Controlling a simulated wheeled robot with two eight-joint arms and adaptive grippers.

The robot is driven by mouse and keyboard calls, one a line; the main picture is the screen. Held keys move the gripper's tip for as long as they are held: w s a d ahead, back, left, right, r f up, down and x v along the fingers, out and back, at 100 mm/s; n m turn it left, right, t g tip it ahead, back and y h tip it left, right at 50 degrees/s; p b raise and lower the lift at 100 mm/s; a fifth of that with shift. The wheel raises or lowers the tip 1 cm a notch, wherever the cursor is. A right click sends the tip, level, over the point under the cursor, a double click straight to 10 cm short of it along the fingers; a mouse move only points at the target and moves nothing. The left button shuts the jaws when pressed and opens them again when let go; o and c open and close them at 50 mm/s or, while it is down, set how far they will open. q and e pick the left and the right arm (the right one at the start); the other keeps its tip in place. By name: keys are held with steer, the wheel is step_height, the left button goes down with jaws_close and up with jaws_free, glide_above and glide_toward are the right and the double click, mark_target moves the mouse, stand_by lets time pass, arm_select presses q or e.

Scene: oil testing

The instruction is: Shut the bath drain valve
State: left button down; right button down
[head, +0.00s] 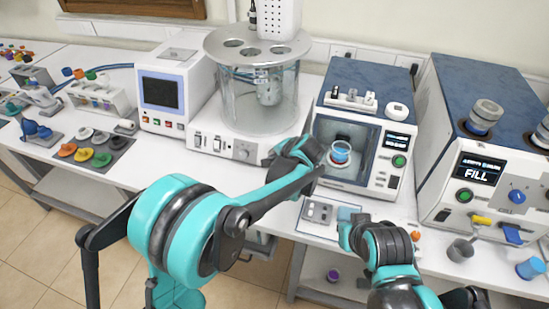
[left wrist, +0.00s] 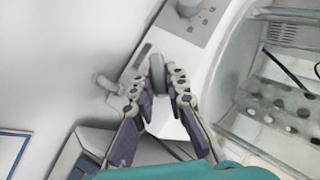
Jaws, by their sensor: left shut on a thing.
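The bath is a clear round vessel (head: 232,98) under a grey lid, on a white base (head: 222,142) with switches and a knob. My left gripper (head: 270,158) is at the base's front right corner. The left wrist view shows its two fingers (left wrist: 160,84) shut on a small grey lever-like piece (left wrist: 158,64) by the base panel, which looks like the drain valve handle. Fingers cover its lower part, so its angle is unclear. A grey spout-like part (left wrist: 106,83) sticks out beside it. My right arm is low right in the head view; its fingers (head: 347,230) cannot be made out.
Right of the bath stands a blue-topped device (head: 345,73) with a small glass vessel in its opening, close to my left wrist. Beyond it is a larger FILL unit (head: 468,100). A white device with a screen (head: 160,92) stands left of the bath.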

arm_select(q)
steer(key=m+t+b, duration=0.1)
steer(key=m+t+y+b, duration=0.1)
steer(key=m, duration=0.1)
steer(key=shift+s+d+f+b, duration=0.15)
steer(key=shift+f+b, duration=0.25)
steer(key=shift+m+t+y+b, duration=0.4)
steer(key=shift+m+t+b, duration=0.95)
steer(key=shift+m, duration=0.35)
steer(key=c, duration=1.5)
jaws_free()
steer(key=shift+c, duration=0.2)
steer(key=v, duration=0.7)
steer(key=shift+s, duration=0.3)
steer(key=shift+r, duration=0.1)
